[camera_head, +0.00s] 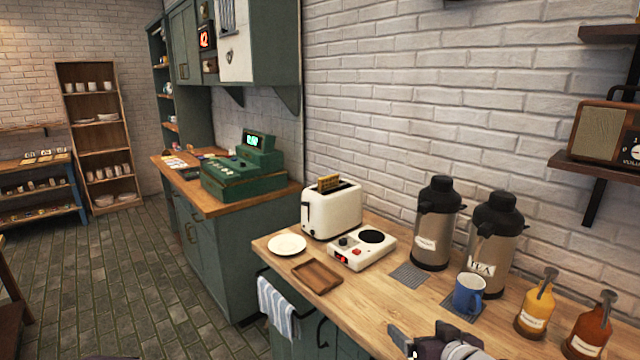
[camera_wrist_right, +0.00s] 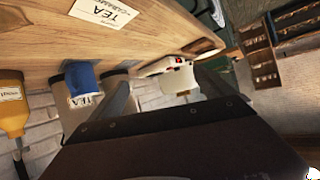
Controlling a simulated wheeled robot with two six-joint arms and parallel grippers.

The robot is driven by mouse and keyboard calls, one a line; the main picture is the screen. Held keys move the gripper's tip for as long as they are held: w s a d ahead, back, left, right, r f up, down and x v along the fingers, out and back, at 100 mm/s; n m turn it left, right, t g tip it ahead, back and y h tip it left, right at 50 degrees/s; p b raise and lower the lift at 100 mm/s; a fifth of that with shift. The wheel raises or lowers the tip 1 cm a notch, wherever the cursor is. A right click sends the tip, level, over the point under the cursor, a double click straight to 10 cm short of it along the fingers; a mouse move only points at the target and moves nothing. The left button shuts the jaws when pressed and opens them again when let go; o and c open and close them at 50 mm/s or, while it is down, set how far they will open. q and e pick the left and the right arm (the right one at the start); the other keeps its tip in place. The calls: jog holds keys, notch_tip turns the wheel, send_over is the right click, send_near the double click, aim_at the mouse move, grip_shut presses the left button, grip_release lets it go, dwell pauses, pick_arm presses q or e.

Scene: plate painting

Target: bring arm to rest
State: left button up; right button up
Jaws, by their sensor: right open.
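My right gripper (camera_head: 436,342) shows at the bottom edge of the head view, over the front of the wooden counter (camera_head: 385,290). Only its front part is in frame. In the right wrist view its two fingers (camera_wrist_right: 165,92) stand wide apart with nothing between them. That view is upside down, with the counter (camera_wrist_right: 150,35) along the top. The gripper looks clear of the counter items. My left gripper is in neither view.
On the counter are a plate (camera_head: 287,244), wooden tray (camera_head: 317,275), toaster (camera_head: 332,212), hot plate (camera_head: 362,250), two flasks (camera_head: 434,230) (camera_head: 493,245), blue mug (camera_head: 468,294) and sauce bottles (camera_head: 536,305) (camera_head: 590,330). A striped towel (camera_head: 277,305) hangs in front. Open floor (camera_head: 130,280) lies left.

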jog(key=s+a+f+g+h+p, duration=0.1)
jog(key=s+f+g, duration=0.4)
jog(key=s, duration=0.3)
jog(key=s+a+f+m+g+h+p, duration=0.1)
jog(key=s+a+f+g, duration=0.1)
jog(key=s+f+g, duration=0.4)
jog(key=s, duration=0.3)
jog(key=shift+f, duration=0.4)
jog(key=shift+s+a, duration=0.1)
